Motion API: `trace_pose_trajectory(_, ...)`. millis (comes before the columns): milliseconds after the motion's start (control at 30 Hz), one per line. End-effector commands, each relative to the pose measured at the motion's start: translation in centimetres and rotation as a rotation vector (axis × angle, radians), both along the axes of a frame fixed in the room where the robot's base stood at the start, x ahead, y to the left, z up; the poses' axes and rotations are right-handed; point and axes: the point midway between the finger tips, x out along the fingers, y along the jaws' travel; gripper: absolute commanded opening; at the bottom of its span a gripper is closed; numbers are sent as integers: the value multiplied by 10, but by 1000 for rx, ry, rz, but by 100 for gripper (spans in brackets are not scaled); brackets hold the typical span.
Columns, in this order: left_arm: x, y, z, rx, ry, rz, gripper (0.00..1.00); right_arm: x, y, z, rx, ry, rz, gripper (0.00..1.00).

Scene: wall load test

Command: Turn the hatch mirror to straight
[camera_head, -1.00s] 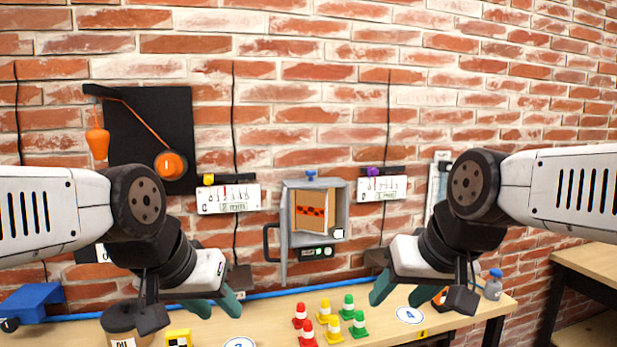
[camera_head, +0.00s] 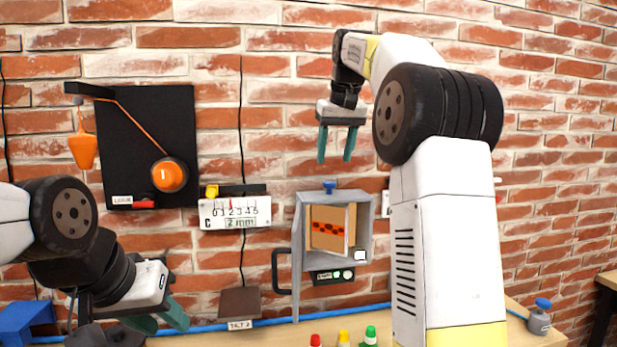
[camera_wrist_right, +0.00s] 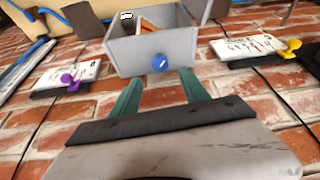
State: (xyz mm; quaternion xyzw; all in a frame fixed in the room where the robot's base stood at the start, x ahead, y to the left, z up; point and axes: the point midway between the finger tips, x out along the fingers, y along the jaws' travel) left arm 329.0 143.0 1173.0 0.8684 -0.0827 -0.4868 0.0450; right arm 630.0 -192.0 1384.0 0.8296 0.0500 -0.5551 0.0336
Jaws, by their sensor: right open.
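The grey hatch box (camera_head: 365,225) is fixed to the brick wall. Its door stands open at the left, with a dark handle (camera_head: 281,270). A blue knob (camera_head: 329,187) sits on top of the box. Inside, a tan panel (camera_head: 327,228) with a red, dark-spotted band stands at an angle; I cannot tell which part is the mirror. My right gripper (camera_head: 334,158) is open and empty above the knob, fingers pointing down. In the right wrist view the knob (camera_wrist_right: 160,63) lies just beyond and between the fingertips, apart from them. My left gripper (camera_head: 162,322) is open and empty at lower left.
A scale marked C (camera_head: 235,213) with a yellow knob is left of the box. A black panel (camera_head: 150,120) with an orange dial is further left.

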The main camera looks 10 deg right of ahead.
Motion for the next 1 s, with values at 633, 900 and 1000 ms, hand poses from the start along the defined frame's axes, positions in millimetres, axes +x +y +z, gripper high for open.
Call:
trace_pose_trajectory(633, 0, 0, 0, 0, 0, 0, 36, 28, 4, -69, 1, -1, 0, 53)
trace_pose_trajectory(900, 0, 0, 0, 0, 0, 0, 36, 28, 4, -69, 0, -1, 0, 46)
trace_pose_trajectory(1000, 0, 0, 0, 0, 0, 0, 36, 28, 4, -69, 0, -2, 0, 26)
